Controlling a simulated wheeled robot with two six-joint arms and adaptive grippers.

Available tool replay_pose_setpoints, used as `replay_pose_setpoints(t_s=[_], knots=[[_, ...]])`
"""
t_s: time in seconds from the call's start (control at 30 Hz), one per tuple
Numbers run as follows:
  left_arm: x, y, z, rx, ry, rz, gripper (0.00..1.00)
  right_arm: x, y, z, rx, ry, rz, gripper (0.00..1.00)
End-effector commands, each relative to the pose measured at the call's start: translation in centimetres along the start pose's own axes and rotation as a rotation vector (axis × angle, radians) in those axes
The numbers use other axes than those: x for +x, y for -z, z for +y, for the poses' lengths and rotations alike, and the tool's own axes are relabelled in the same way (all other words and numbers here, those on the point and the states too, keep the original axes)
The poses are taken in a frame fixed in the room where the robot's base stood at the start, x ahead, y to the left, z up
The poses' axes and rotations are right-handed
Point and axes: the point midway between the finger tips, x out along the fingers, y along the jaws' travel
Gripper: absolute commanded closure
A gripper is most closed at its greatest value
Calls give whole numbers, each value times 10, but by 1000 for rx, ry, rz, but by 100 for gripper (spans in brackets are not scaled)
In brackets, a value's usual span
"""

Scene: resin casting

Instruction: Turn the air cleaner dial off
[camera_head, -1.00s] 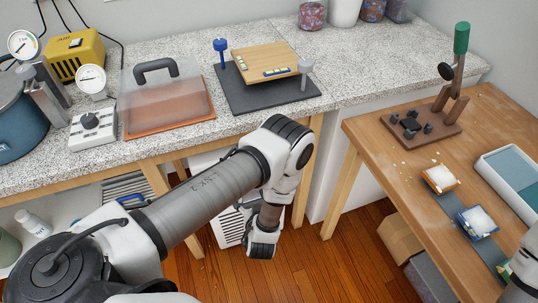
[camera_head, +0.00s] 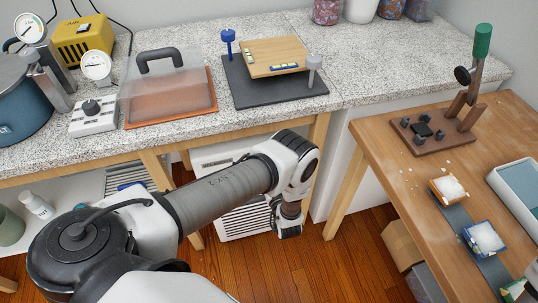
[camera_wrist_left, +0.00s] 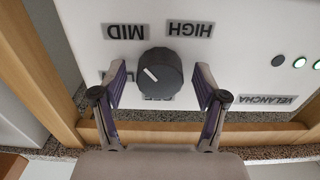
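The air cleaner (camera_head: 243,222) is a white box with a slatted grille, standing under the counter in the head view and partly hidden by my left arm. In the left wrist view its white panel (camera_wrist_left: 235,62) appears upside down, with HIGH and MID labels. The round dark dial (camera_wrist_left: 161,82) has a white mark pointing to the upper left of the picture. Other labels beside the dial are partly hidden. My left gripper (camera_wrist_left: 160,73) is open, one finger on each side of the dial, with gaps visible. My right gripper is out of view; only a bit of my right arm shows.
Wooden table legs and the counter edge (camera_head: 200,135) are close above and beside the air cleaner. A wooden post (camera_wrist_left: 40,75) stands near the panel in the wrist view. Indicator lights (camera_wrist_left: 298,62) sit on the panel. A wooden workbench (camera_head: 385,150) stands at the right.

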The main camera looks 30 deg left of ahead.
Motion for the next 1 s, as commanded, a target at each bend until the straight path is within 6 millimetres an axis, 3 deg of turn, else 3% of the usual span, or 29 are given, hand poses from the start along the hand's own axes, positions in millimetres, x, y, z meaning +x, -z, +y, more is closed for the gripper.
replay_pose_setpoints(t_s=[0.03, 0.13, 0.17, 1.0], knots=[[0, 0, 0, 0, 0, 0, 48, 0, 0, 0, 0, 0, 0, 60], [0, 0, 0, 0, 0, 0, 83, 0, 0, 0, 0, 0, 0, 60], [0, 0, 0, 0, 0, 0, 87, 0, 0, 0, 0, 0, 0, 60], [0, 1, 0, -28, 0, 1, 87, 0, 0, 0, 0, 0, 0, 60]])
